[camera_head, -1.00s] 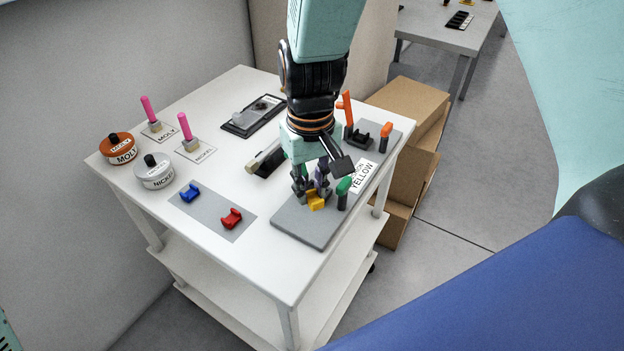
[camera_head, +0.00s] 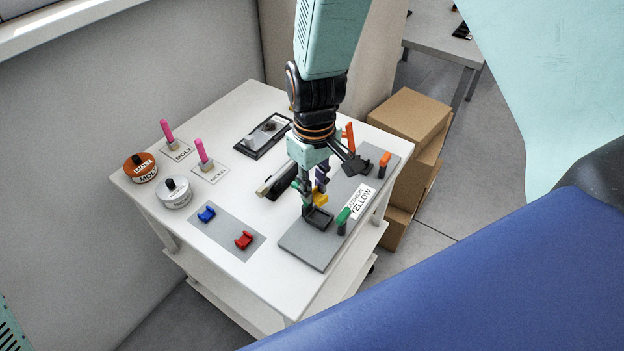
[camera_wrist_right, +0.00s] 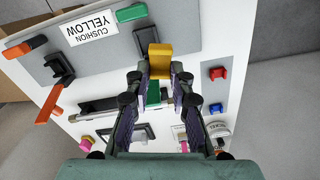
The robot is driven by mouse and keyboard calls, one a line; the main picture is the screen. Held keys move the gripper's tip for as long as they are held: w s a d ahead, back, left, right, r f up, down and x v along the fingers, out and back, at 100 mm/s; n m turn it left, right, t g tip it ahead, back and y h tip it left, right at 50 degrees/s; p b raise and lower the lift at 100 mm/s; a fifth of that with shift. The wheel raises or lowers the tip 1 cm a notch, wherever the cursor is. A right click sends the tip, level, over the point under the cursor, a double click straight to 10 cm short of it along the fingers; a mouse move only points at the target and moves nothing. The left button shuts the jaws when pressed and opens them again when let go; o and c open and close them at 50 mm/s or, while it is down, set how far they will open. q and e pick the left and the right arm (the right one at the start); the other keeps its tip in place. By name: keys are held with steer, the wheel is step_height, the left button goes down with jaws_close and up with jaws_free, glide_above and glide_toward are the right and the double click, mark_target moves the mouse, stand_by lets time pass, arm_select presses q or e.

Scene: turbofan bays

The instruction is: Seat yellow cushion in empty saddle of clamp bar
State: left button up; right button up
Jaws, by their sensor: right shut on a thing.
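My right gripper (camera_head: 318,186) is shut on the yellow cushion (camera_head: 320,199), which shows between its fingertips (camera_wrist_right: 160,72) in the right wrist view (camera_wrist_right: 160,60). The cushion appears held above the grey plate (camera_head: 303,250), just behind a black saddle (camera_head: 319,219) that looks empty. In the wrist view the cushion partly hides this saddle (camera_wrist_right: 142,38). A green post (camera_head: 343,218) stands beside the near saddle. My left gripper is out of view.
A blue cushion (camera_head: 206,214) and a red cushion (camera_head: 244,240) lie on a grey mat left of the plate. The MOLY tin (camera_head: 140,168), a grey tin (camera_head: 174,193) and pink-handled brushes stand farther left. Cardboard boxes (camera_head: 410,115) sit behind the cart.

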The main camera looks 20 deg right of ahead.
steer(key=w+f+n, duration=0.1)
steer(key=f, duration=0.1)
steer(key=w+d+f+n, duration=0.1)
steer(key=n, duration=0.1)
steer(key=shift+w+d+f, duration=0.15)
steer(key=shift+f, duration=0.55)
steer(key=shift+s+f+b, duration=0.25)
steer(key=shift+f+b, duration=0.3)
steer(key=shift+b, duration=0.15)
steer(key=f+b, duration=0.3)
steer(key=shift+w+f, duration=0.25)
steer(key=shift+f, duration=0.2)
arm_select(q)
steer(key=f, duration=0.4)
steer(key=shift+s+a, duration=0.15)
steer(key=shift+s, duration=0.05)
arm_select(e)
steer(key=shift+s+r, duration=0.2)
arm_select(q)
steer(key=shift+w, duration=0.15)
arm_select(e)
steer(key=shift+w+f, duration=0.15)
